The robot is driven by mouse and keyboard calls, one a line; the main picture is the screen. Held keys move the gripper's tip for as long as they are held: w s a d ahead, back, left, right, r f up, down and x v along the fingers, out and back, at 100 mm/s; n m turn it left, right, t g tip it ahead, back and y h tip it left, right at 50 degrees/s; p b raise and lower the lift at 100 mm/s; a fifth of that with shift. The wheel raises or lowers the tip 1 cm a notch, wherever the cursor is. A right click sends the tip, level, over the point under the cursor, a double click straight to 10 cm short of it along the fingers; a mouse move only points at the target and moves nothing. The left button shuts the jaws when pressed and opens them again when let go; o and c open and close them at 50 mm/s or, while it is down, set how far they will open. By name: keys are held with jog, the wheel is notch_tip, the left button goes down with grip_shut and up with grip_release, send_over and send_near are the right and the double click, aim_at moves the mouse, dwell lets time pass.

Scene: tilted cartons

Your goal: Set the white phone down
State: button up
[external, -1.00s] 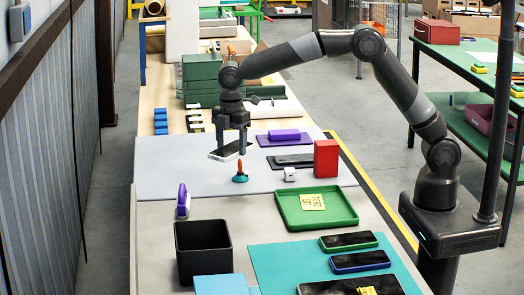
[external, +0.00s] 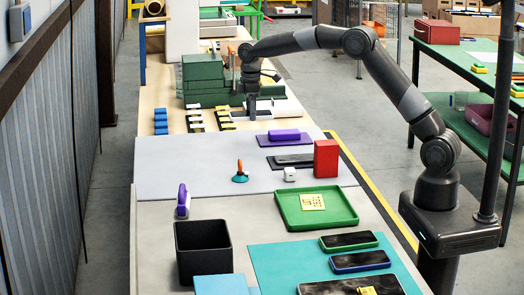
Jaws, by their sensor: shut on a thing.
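My gripper (external: 251,112) is at the far part of the long table, pointing down, shut on the white phone. The phone (external: 240,117) shows only as a small pale strip at the fingertips, low in front of a white tray-like thing (external: 285,108). I cannot tell whether the phone touches the surface or the white thing behind it.
Green boxes (external: 202,72) are stacked behind and left of the gripper. Several small dark and pale items (external: 195,118) stand left of it. A purple block (external: 284,135) on a purple pad and a red box (external: 326,158) are nearer. The grey mat (external: 185,165) has free room.

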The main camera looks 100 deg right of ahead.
send_over(228, 152)
notch_tip(228, 152, down, 6)
jog(key=shift+f, duration=2)
jog(key=shift+f, duration=0.15)
jog(key=o, duration=1.1)
